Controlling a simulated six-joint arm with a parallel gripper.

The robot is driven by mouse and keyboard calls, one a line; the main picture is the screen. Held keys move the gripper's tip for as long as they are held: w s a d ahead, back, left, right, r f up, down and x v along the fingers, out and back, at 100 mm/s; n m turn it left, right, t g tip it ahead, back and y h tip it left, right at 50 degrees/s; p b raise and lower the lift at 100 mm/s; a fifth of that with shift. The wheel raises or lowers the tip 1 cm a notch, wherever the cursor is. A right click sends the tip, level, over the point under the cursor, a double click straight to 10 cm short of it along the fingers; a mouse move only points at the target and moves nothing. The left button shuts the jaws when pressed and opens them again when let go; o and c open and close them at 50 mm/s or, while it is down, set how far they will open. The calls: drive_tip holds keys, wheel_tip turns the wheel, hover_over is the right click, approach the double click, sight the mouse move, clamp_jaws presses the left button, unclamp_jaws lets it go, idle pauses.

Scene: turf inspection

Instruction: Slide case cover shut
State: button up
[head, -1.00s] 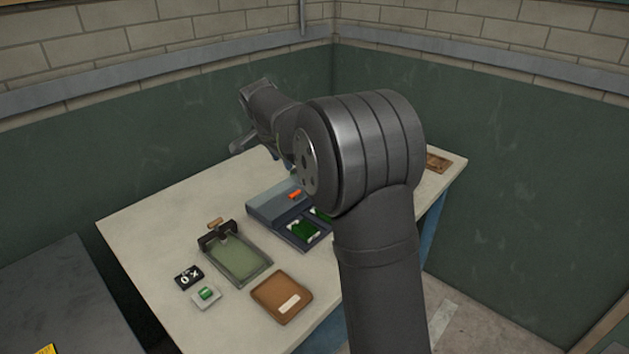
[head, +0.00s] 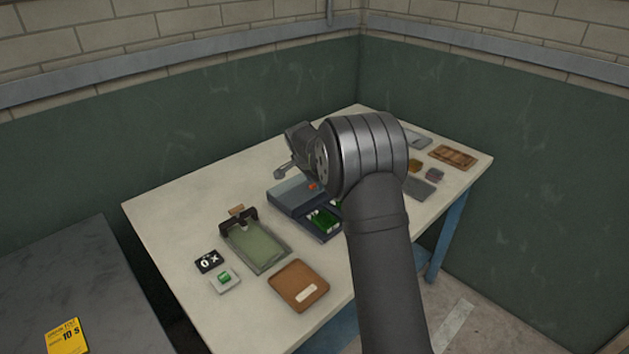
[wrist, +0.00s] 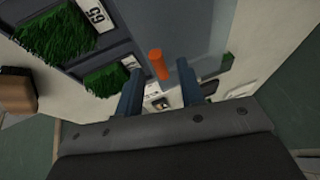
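The blue-grey case (head: 321,229) lies on the table, partly behind my arm. Its flat grey-blue cover (head: 291,191) lies over the rear part, with an orange knob (head: 313,185) on top. Green turf pieces (head: 323,221) show in the uncovered front part. In the wrist view, the orange knob (wrist: 158,64) stands on the cover (wrist: 194,32), beside compartments with green turf (wrist: 105,81). My gripper (wrist: 160,69) is open, its two blue fingers apart, with the knob in line with the gap between them. I cannot tell whether the fingers reach down around it. The head view hides the fingertips.
On the table, left of the case, are a green-bottomed tray with a clamp (head: 257,249), a black marked block (head: 209,261), a small pad with a green button (head: 225,280) and a brown panel (head: 298,286). Several small items and a brown tray (head: 453,156) lie at right.

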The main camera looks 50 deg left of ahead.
drive_tip(key=shift+w+f, duration=0.1)
drive_tip(key=shift+f, duration=0.1)
clamp_jaws()
drive_tip(key=d, duration=1.3)
drive_tip(key=shift+d, duration=0.1)
unclamp_jaws()
drive_tip(key=shift+d, duration=0.15)
